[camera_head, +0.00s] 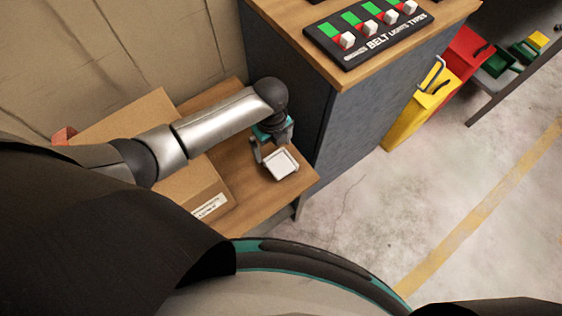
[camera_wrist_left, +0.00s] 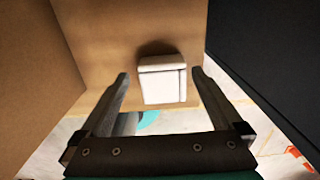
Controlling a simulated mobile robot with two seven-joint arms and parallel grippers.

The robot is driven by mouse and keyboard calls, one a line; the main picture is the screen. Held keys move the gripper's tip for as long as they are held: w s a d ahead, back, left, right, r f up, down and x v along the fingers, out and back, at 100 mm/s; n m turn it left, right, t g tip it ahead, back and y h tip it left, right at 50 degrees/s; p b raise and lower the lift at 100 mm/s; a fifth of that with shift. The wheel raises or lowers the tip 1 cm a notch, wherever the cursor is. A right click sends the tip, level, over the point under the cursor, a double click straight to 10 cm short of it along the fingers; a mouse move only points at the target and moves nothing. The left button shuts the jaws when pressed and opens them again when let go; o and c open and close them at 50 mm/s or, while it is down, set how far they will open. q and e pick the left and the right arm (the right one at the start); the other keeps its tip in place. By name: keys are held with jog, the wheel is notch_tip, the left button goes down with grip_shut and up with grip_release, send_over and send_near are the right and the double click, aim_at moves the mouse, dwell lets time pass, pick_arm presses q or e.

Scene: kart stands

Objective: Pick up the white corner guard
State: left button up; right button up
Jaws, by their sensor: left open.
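The white corner guard (camera_head: 281,165) lies on a low wooden shelf (camera_head: 232,160) in the head view, close to its right front corner. In the left wrist view the corner guard (camera_wrist_left: 162,80) shows as a white block between and beyond the fingertips. My left gripper (camera_head: 267,158) is open, right by the guard in the head view. In the wrist view its two fingers (camera_wrist_left: 160,82) stand on either side of the guard, with a gap on each side. I cannot tell whether the fingertips reach down to its height. My right gripper is not in view.
A cardboard box (camera_head: 207,183) stands left of the guard, under my left arm. A dark grey cabinet (camera_head: 345,115) rises close on the right. A switch panel (camera_head: 368,33) lies on its top. Yellow (camera_head: 418,110) and red containers stand beyond. Open floor lies right.

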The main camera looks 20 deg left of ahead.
aim_at(273, 154)
pick_arm(q)
jog(key=shift+f, duration=0.4)
notch_tip(273, 154, down, 4)
jog(key=shift+w+f+b, duration=0.15)
jog(key=shift+f+b, duration=0.1)
jog(key=shift+b, duration=1)
jog(key=shift+c, duration=1.9)
jog(key=c, duration=0.6)
